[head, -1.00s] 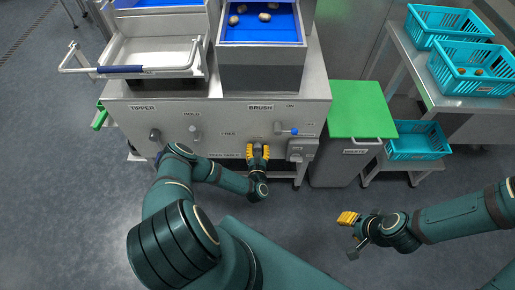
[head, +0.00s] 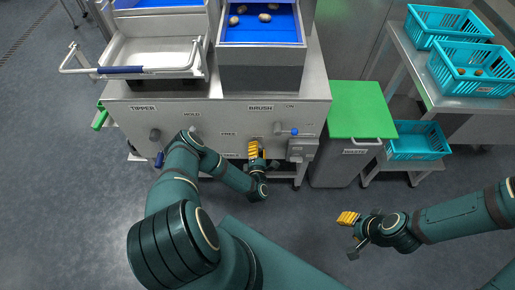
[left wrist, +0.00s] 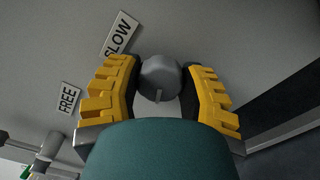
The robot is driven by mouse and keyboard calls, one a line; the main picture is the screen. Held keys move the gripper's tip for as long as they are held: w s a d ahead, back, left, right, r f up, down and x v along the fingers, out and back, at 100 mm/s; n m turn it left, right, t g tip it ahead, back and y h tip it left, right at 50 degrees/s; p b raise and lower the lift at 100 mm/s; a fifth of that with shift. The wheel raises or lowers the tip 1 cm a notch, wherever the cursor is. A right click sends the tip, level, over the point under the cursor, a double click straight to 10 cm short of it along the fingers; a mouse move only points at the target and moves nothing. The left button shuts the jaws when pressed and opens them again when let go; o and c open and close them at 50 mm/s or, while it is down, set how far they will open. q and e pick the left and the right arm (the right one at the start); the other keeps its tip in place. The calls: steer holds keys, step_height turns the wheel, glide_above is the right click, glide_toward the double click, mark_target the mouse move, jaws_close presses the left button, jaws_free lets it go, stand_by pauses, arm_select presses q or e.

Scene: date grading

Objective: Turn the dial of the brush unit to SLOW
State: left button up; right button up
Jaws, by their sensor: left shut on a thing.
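The dial (left wrist: 158,78) of the brush unit is a round grey knob between the yellow-padded fingers of my left gripper (left wrist: 160,92) in the left wrist view. The gripper is shut on it. A small tab shows at the dial's lower edge. The SLOW label (left wrist: 119,36) is at its upper left, the FREE label (left wrist: 68,98) further left and lower. In the head view my left gripper (head: 255,149) is at the front panel (head: 225,112) below the BRUSH label and hides the dial. My right gripper (head: 350,236) is open and empty above the floor.
A blue-tipped lever (head: 294,132) sits just right of my left gripper, with a grey box (head: 302,150) below it. A tipper knob (head: 155,134) is on the left panel. A green-lidded bin (head: 358,110) and turquoise crates (head: 418,140) stand to the right.

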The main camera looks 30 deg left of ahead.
mark_target(258, 129)
arm_select(q)
steer(key=m, duration=0.5)
steer(key=shift+r+m+p, duration=0.1)
steer(key=shift+m+p, duration=0.2)
steer(key=shift+p, duration=0.1)
steer(key=m+p, duration=0.1)
steer(key=m, duration=1)
steer(key=shift+m+p, duration=0.4)
steer(key=m, duration=0.5)
steer(key=shift+w+a+m, duration=0.1)
steer(key=shift+m, duration=0.3)
steer(key=o, duration=1.2)
steer(key=shift+r, duration=0.1)
step_height(258, 129, up, 10)
steer(key=shift+f, duration=0.1)
